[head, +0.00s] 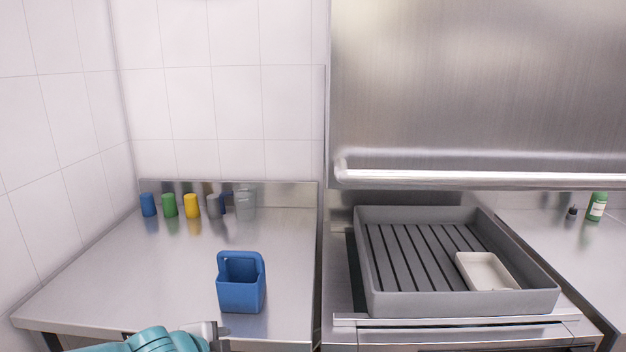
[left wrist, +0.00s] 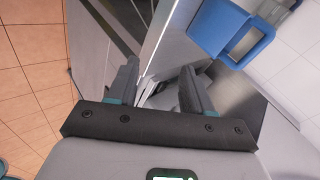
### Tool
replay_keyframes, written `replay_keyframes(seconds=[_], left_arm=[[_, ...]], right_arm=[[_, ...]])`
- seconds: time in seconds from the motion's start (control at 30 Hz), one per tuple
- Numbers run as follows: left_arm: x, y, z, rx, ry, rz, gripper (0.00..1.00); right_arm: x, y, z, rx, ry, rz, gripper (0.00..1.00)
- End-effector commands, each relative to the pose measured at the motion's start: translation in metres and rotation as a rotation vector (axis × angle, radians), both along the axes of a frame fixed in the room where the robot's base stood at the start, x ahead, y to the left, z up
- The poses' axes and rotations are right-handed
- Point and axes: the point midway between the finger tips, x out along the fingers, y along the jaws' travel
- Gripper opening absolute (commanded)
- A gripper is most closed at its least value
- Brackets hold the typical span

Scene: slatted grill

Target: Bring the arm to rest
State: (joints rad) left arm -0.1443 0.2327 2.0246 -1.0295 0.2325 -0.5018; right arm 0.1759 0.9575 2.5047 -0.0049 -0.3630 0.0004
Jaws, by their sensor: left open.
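My left arm comes in at the bottom left of the head view, low by the front edge of the left counter. Its gripper (head: 220,332) is partly cut off there. In the left wrist view the left gripper (left wrist: 160,85) is open, its two fingers apart with nothing between them. A blue caddy with a handle (head: 241,288) stands upright on the counter, just beyond the gripper and apart from it. The caddy also shows in the left wrist view (left wrist: 231,35) at the upper right. My right gripper is in neither view.
Several coloured cups, among them a yellow cup (head: 191,206), line the back of the left counter (head: 130,270). A slatted grill (head: 410,304) with a pale tray (head: 487,271) stands right, under a steel hood (head: 480,90). A green bottle (head: 597,207) stands far right.

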Motion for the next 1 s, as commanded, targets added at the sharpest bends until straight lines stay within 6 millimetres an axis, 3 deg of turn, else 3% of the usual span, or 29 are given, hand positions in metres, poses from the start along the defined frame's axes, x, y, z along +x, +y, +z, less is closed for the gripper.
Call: replay_keyframes(seconds=[0.17, 0.27, 0.37, 0.4, 0.5, 0.6, 0.7, 0.8, 1.0], left_arm=[[-0.020, -0.018, -0.071, -0.171, 0.180, 0.089, 0.51], [-0.043, -0.029, -0.121, -0.302, 0.319, 0.191, 0.51], [-0.081, -0.041, -0.186, -0.468, 0.509, 0.378, 0.51], [-0.102, -0.046, -0.213, -0.539, 0.594, 0.480, 0.51], [-0.155, -0.052, -0.269, -0.681, 0.775, 0.777, 0.51], [-0.203, -0.053, -0.306, -0.755, 0.892, 1.059, 0.51], [-0.237, -0.051, -0.326, -0.778, 0.947, 1.259, 0.51], [-0.254, -0.049, -0.336, -0.782, 0.968, 1.366, 0.51], [-0.258, -0.048, -0.337, -0.783, 0.969, 1.395, 0.51]], right_arm=[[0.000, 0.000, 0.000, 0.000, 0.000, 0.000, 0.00], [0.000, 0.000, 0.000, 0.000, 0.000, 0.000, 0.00], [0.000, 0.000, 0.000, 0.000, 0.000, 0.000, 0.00], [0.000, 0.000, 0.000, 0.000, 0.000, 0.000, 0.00], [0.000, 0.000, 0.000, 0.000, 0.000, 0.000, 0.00], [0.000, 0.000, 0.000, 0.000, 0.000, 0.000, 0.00], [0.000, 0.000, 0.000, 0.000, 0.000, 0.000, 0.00], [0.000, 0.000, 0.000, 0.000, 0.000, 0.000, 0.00], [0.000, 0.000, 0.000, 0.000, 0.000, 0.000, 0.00]])
